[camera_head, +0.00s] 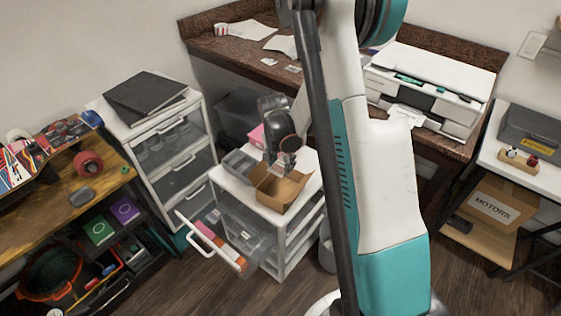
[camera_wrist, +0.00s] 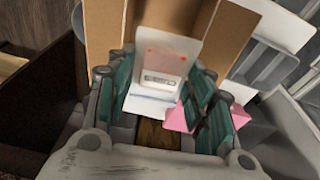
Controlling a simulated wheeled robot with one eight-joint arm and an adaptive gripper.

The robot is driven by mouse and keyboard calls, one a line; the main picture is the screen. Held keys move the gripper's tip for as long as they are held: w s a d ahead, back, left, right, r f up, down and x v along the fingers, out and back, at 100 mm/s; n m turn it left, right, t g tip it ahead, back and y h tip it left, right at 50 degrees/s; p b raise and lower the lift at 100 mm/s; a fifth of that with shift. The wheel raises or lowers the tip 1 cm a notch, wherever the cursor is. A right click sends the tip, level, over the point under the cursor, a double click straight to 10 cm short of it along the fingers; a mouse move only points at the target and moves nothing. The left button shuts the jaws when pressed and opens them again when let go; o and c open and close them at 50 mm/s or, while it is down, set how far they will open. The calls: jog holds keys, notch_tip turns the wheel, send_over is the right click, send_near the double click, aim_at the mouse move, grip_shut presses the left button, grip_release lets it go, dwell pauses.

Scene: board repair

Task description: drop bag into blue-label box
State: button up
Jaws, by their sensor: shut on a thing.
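An open cardboard box (camera_head: 293,188) stands on the white drawer unit; its brown flaps (camera_wrist: 225,40) fill the upper part of the wrist view. No blue label shows on the box in either view. My gripper (camera_head: 284,160) is just above the box opening, pointing down. In the wrist view, its teal fingers (camera_wrist: 160,92) are shut on a small pale bag (camera_wrist: 172,56) with a white printed label. The bag hangs over or within the box opening; its exact depth cannot be told. The bag is too small to make out in the head view.
Grey trays (camera_wrist: 272,66) lie beside the box, and a pink item (camera_head: 257,137) is behind it. A drawer (camera_head: 215,244) of the same unit is pulled out in front. A taller drawer unit (camera_head: 165,150) stands at left, and a desk with a printer (camera_head: 430,85) at back right.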

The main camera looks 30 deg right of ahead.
jog(key=shift+f+b, duration=2.35)
jog(key=shift+f, duration=2)
jog(key=o, duration=1.1)
jog(key=shift+r, duration=0.15)
jog(key=r, duration=0.4)
jog(key=a+r, duration=0.1)
jog(key=r, duration=0.6)
jog(key=shift+s+a+r, duration=0.35)
